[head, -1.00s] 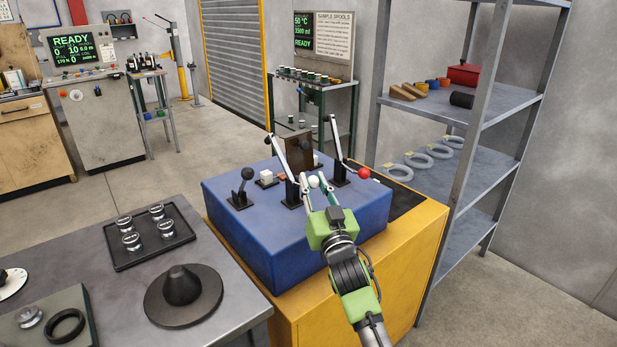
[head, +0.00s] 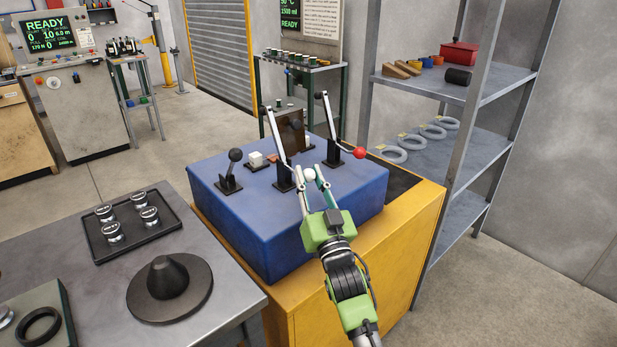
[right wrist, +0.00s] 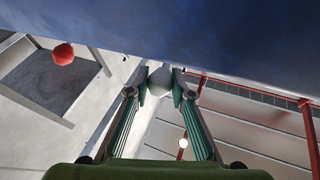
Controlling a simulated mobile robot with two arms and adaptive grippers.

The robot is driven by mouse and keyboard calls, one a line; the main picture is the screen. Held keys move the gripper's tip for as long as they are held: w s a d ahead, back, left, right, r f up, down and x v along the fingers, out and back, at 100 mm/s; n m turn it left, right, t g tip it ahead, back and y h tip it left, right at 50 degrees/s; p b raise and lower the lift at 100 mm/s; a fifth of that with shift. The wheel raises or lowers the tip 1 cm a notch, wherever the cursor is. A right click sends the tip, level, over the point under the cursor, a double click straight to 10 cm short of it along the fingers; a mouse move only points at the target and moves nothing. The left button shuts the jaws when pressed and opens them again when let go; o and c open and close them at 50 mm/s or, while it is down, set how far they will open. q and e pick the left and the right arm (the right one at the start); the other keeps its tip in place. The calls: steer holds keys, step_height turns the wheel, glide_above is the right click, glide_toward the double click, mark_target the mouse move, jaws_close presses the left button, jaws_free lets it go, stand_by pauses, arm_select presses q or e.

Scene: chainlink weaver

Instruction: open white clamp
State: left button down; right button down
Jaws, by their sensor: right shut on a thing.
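The white clamp has a dark base (head: 284,180) on the front of the blue block (head: 250,225). Its long silver arm (head: 277,140) stands raised and leans slightly left. Its white ball knob (head: 309,175) is low on the near right side. My right gripper (head: 309,180) is shut on this knob. In the right wrist view the white knob (right wrist: 160,80) sits between the fingertips, close to the blue block (right wrist: 200,40). The knob's link to the base is partly hidden by the fingers. My left gripper is not in view.
A red-knobbed clamp (head: 359,153), its arm also raised, stands right of the white one. A black-knobbed lever (head: 235,156) stands left. The block rests on a yellow cabinet (head: 370,265). A grey shelf rack (head: 480,90) rises at right, and a grey table (head: 60,215) lies left.

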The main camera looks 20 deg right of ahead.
steer(key=shift+d+f, duration=0.1)
steer(key=shift+f, duration=0.25)
steer(key=c, duration=1.8)
jaws_free()
steer(key=shift+w, duration=0.1)
steer(key=shift+w+d, duration=0.1)
steer(key=shift+r, duration=0.15)
steer(key=v, duration=1.2)
